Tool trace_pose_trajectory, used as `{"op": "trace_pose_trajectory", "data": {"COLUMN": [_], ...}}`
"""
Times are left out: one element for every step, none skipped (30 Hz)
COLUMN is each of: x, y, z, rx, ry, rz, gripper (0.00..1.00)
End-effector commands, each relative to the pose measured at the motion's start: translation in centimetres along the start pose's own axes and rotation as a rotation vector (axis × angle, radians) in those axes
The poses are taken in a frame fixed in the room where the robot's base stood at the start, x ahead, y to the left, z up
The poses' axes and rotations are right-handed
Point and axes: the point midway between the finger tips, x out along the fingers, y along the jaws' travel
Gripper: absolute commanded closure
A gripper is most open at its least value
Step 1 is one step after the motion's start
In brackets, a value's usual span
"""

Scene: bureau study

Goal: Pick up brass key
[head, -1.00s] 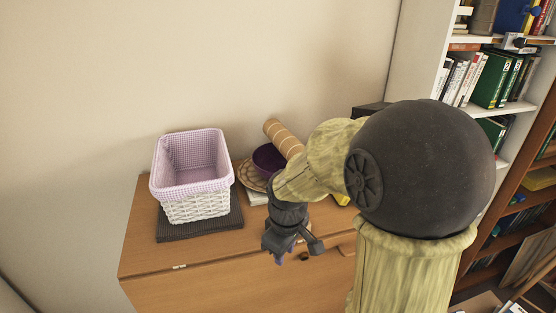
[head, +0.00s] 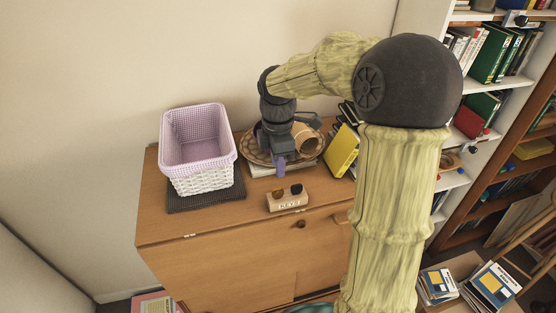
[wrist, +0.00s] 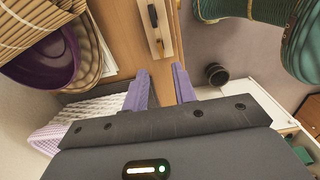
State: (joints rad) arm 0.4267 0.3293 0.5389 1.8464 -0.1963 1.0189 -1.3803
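A small wooden block marked KEYS (head: 288,203) stands on the cabinet top near its front edge. A small brownish-gold piece (head: 278,193) and a dark piece (head: 297,189) sit on its top; I cannot tell for sure which is the brass key. My gripper (head: 280,168) hangs pointing down, just behind the block and above it. In the wrist view my gripper's purple fingers (wrist: 161,84) are apart with nothing between them. The block (wrist: 166,40) shows there beyond the fingertips, with a dark piece (wrist: 152,16) on it.
A lilac-lined white basket (head: 195,182) stands on a dark mat (head: 215,201) to the left. Behind my gripper are a wicker tray (head: 256,152) and a tan ribbed cylinder (head: 306,138). A yellow book (head: 342,150) leans at right. The cabinet top (head: 190,221) is clear in front.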

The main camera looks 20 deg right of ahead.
Motion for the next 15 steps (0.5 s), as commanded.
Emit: {"op": "trace_pose_trajectory", "data": {"x": [0.4, 0.6, 0.8, 1.1, 1.4, 1.7, 2.0, 2.3, 2.8, 3.1, 3.4, 3.7, 4.0, 4.3, 4.7], "y": [0.0, 0.0, 0.0, 0.0, 0.0, 0.0, 0.0, 0.0, 0.0, 0.0, 0.0, 0.0, 0.0, 0.0, 0.0], "z": [-0.1, -0.1, -0.1, -0.2, -0.2, -0.2, -0.1, -0.1, 0.0, 0.0, 0.0, 0.1, 0.1, 0.1, 0.2], "rx": [-0.001, -0.001, -0.002, -0.002, -0.002, -0.002, -0.002, -0.001, 0.001, 0.001, 0.002, 0.003, 0.004, 0.005, 0.005], "ry": [0.0, 0.0, 0.0, 0.0, 0.0, 0.0, 0.0, 0.0, 0.0, 0.0, 0.0, 0.0, 0.0, 0.0, 0.0], "rz": [0.0, 0.0, 0.0, 0.0, 0.0, 0.0, 0.0, 0.0, 0.0, 0.0, 0.0, 0.0, 0.0, 0.0, 0.0], "gripper": [0.73, 0.73, 0.73, 0.73, 0.73, 0.73, 0.73, 0.73, 0.73, 0.73, 0.73, 0.73, 0.73, 0.73, 0.73]}}
